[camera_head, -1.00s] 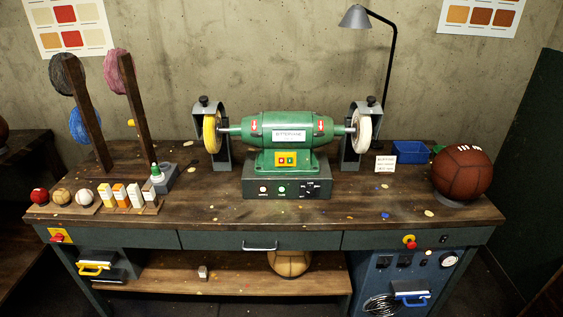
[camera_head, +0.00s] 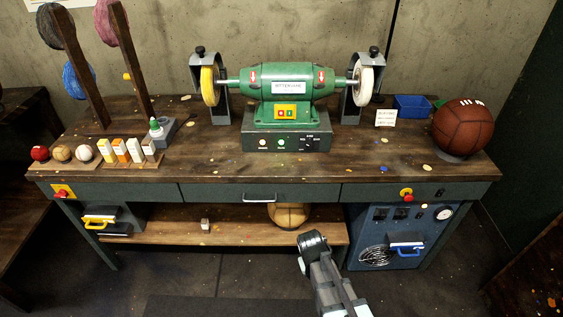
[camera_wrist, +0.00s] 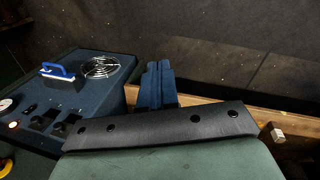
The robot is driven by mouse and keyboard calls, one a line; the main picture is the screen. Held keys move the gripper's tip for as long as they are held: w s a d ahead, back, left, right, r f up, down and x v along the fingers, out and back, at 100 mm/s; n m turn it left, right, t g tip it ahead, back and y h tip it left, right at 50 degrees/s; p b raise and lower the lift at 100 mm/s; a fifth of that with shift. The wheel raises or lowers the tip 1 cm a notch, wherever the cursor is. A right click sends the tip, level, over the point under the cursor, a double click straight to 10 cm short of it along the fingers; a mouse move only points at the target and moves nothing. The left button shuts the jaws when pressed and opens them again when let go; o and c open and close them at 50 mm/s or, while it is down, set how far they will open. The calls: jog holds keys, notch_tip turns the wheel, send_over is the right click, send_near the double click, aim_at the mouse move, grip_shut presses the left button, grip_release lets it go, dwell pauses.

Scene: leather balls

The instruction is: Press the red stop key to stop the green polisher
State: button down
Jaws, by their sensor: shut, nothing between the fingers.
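The green polisher (camera_head: 287,82) stands at the back middle of the workbench, with a yellow wheel (camera_head: 209,86) on its left and a white wheel (camera_head: 366,87) on its right. I cannot tell whether the wheels turn. A yellow plate (camera_head: 286,105) on its front carries a red key (camera_head: 281,112) at left and another small key beside it. A grey control box (camera_head: 304,141) with round lit buttons is below. My arm (camera_head: 330,280) reaches in at the bottom, well below the polisher. My gripper (camera_wrist: 158,85) is shut and empty in the wrist view, in front of the bench.
Red knobs also sit on the bench front at left (camera_head: 62,196) and right (camera_head: 406,194). A blue cabinet (camera_head: 385,250) stands under the right side. A brown ball (camera_head: 464,127), blue bin (camera_head: 411,105) and card (camera_head: 385,118) are right of the polisher. The benchtop before it is mostly clear.

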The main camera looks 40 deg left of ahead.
aim_at(281, 113)
jog(key=w+a+r+n+t+y, duration=0.25)
jog(key=a+r+t, duration=0.55)
jog(key=a+r, duration=1.55)
jog(key=w+a+r+m+t, duration=0.1)
jog(key=w+a+r+t, duration=0.1)
jog(key=r, duration=0.5)
jog(key=w+a+r+m+t+h, duration=0.1)
jog(key=w+a+r+t, duration=0.2)
jog(key=w+r+t, duration=0.2)
notch_tip(281, 113, up, 3)
jog(key=shift+w+a+m, duration=0.35)
jog(key=shift+w, duration=0.3)
jog(key=shift+h, duration=0.25)
jog(key=shift+a, duration=0.1)
jog(key=w+a+f, duration=0.2)
jog(key=w+a, duration=0.4)
jog(key=shift+w+a, duration=0.1)
jog(key=shift+w, duration=0.05)
